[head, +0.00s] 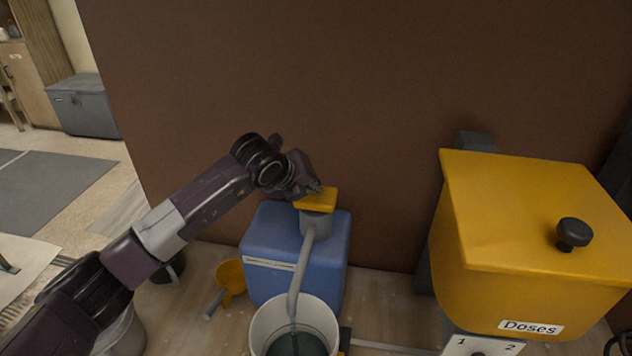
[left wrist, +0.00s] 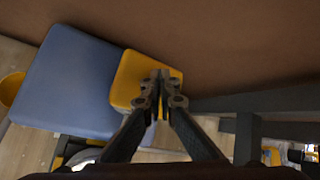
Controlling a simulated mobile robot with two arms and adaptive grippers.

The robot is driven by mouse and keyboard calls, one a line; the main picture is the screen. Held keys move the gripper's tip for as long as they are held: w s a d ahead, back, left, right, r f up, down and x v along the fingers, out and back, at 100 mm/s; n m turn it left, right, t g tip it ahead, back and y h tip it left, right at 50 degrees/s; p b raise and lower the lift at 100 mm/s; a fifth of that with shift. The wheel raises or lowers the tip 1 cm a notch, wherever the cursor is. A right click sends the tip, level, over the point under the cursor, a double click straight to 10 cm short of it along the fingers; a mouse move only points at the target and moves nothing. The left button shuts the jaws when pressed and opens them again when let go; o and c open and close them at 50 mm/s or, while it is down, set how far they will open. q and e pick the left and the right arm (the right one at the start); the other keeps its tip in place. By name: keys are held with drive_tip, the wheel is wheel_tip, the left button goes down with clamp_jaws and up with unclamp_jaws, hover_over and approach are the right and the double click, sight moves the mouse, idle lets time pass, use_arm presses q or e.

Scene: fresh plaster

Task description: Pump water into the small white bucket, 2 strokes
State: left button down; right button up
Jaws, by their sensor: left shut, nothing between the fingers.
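The small white bucket (head: 258,329) stands in front of the blue water container (head: 270,262), under the end of the grey spout (head: 300,270). Dark liquid shows inside the bucket; its lower part is cut off by the frame. The pump has a yellow top (head: 325,203), also seen in the left wrist view (left wrist: 130,88). My left gripper (head: 317,187) is shut and empty, with its fingertips right at the yellow top; whether they touch it I cannot tell. The shut fingers (left wrist: 160,77) overlap the yellow top in the left wrist view. My right gripper is not in view.
A yellow hopper (head: 500,215) labelled "Doses", with a black knob (head: 573,234), stands at the right. A yellow scoop (head: 231,275) lies left of the container. A pale bucket (head: 126,337) is partly behind my arm. A brown wall rises close behind.

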sight(314, 195)
use_arm(q)
drive_tip(key=shift+s+f, duration=0.1)
drive_tip(key=shift+f, duration=0.2)
drive_tip(key=shift+w+r+p, duration=0.2)
drive_tip(key=shift+r+p, duration=0.75)
drive_tip(key=shift+r, duration=1.9)
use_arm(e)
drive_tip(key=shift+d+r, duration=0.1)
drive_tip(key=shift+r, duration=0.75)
use_arm(q)
drive_tip(key=shift+r, duration=0.1)
wheel_tip(314, 195, up, 5)
drive_tip(key=shift+f+p, duration=0.1)
drive_tip(key=shift+p, duration=0.65)
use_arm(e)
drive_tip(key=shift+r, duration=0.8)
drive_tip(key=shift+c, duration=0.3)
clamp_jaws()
